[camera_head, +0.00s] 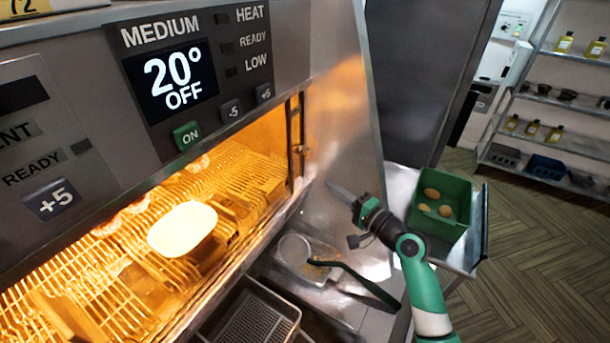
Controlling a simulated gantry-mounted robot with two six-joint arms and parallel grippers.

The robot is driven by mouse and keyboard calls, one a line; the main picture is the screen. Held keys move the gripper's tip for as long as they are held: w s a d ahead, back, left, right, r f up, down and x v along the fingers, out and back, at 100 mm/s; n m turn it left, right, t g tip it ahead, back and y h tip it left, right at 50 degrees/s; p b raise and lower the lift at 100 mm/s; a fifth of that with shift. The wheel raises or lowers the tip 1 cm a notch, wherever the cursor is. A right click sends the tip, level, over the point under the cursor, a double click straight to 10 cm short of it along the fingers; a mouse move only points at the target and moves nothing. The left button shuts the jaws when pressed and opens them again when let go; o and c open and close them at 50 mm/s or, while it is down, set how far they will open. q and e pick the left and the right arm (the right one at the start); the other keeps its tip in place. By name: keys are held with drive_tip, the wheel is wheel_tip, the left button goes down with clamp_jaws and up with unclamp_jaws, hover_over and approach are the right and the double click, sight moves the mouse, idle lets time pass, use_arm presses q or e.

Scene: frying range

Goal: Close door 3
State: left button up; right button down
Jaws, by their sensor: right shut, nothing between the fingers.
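My right gripper (338,191) is shut and empty. It points left in front of a tall brushed-metal panel (342,120) beside the lit frying cabinet (235,180). I cannot tell whether it touches the panel, or whether the panel is an open door or a side wall. No number 3 is readable on any door. The cabinet's front shows open, with glowing wire racks (90,290) inside. My left gripper is not in view.
A pale dish (182,229) sits on the racks. Below stand a wire basket (255,325) and a container with a dark-handled tool (355,283). A green bin (440,222) with several round brown items is at right. Shelves (560,95) stand behind; the floor at right is clear.

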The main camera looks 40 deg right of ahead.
drive_tip(key=w, duration=0.6)
drive_tip(key=w+b, duration=0.1)
drive_tip(key=w, duration=0.2)
drive_tip(key=shift+w+d, duration=0.1)
drive_tip(key=shift+d, duration=0.3)
drive_tip(key=a+p, duration=0.3)
drive_tip(key=shift+s+r, duration=0.2)
drive_tip(key=shift+s, duration=0.05)
drive_tip(key=shift+s+a+f, duration=0.1)
drive_tip(key=shift+a+f, duration=0.1)
drive_tip(key=shift+a, duration=0.2)
